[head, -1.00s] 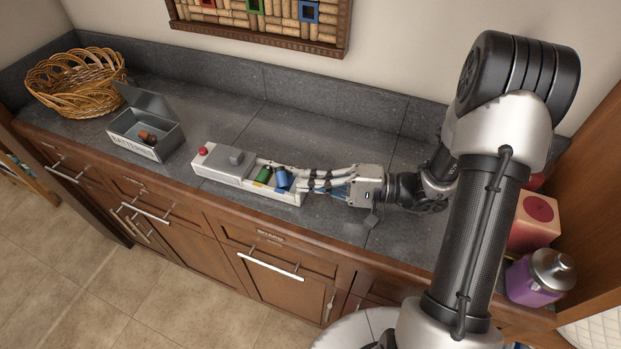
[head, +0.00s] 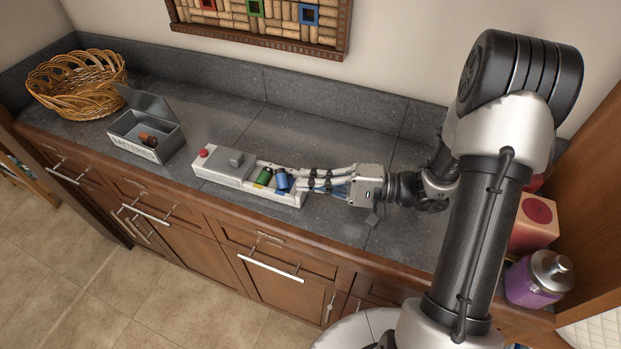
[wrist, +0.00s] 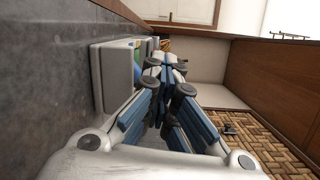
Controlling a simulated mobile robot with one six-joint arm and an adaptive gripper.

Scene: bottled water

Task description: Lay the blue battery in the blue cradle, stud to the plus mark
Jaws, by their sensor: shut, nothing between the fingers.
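The blue battery (head: 282,181) is in the right part of a long white tray unit (head: 294,200), next to a green battery (head: 263,177). The blue battery looks tilted; its stud end and the plus mark are too small to make out. The blue cradle cannot be told apart from the battery. My gripper (head: 299,181) is shut and empty, with its fingertips at the right side of the blue battery; I cannot tell whether they touch. In the wrist view, my closed fingers (wrist: 166,65) point along the white unit, with slivers of blue and green beside them.
The unit has a grey block (head: 236,158) and a red button (head: 203,152) at its left. A metal box (head: 160,142) with an open lid holds brownish items. A wicker basket (head: 76,82) stands far left.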

